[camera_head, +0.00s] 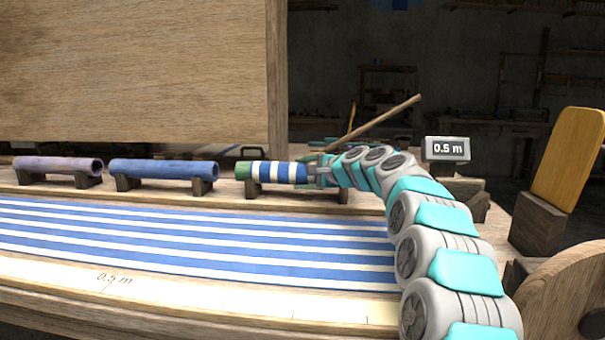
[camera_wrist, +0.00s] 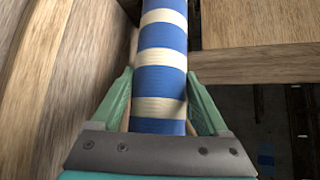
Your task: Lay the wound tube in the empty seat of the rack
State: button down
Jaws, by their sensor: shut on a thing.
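The wound tube (camera_head: 272,172), banded blue and white with a green end at the left, lies level above the third rack seat (camera_head: 252,189) in the head view. Its left end is right over the left wooden support; I cannot tell whether it touches. My gripper (camera_head: 312,171) is shut on the tube's right part. In the wrist view, the green fingers of my gripper (camera_wrist: 160,76) stand on either side of the striped tube (camera_wrist: 162,60), which runs up and away. The tube's far end is out of that view.
A blue tube (camera_head: 163,170) and a purplish tube (camera_head: 55,166) lie on supports to the left. Striped blue-and-white cloth (camera_head: 200,245) spreads in front. A large wooden panel (camera_head: 130,70) stands behind.

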grip_release()
dwell(0.3)
jog(key=shift+v, duration=3.75)
jog(key=shift+s, duration=0.1)
